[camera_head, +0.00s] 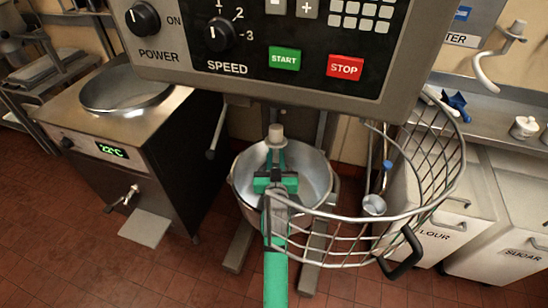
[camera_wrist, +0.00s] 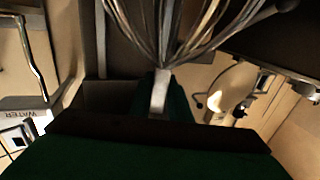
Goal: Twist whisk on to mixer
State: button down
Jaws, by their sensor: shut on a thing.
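The mixer (camera_head: 250,68) fills the top of the head view with its control panel. My green gripper (camera_head: 277,178) is under the panel, in front of and above the steel bowl (camera_head: 243,190). It is shut on the whisk, whose grey hub (camera_head: 276,134) points up just below the panel. In the wrist view, the wire loops of the whisk (camera_wrist: 165,30) spread from its neck, held between my fingers (camera_wrist: 160,95). In the head view the loops are largely hidden by my gripper. The mixer's drive socket is hidden behind the panel, so I cannot tell whether the hub touches it.
The wire bowl guard (camera_head: 452,165) is swung out to the right, close to my arm. A steel machine (camera_head: 128,120) stands left. White flour (camera_head: 437,205) and sugar (camera_head: 505,210) bins stand right, below a counter. A hook attachment (camera_head: 486,76) hangs on the right wall.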

jog(key=w+d, duration=0.2)
jog(key=w, duration=0.5)
jog(key=shift+w+d+r, duration=0.25)
jog(key=shift+w+r, duration=0.05)
dwell(0.4)
jog(key=shift+s+r, duration=0.15)
dwell(0.5)
jog(key=shift+s, duration=0.25)
dwell(0.4)
jog(key=shift+r, duration=1.4)
dwell(1.7)
jog(key=shift+m+h, duration=0.6)
jog(key=shift+h, duration=0.3)
jog(key=shift+d+m+h, duration=0.25)
jog(key=shift+m+h, duration=0.05)
jog(key=shift+h, duration=0.2)
jog(key=shift+d, duration=0.1)
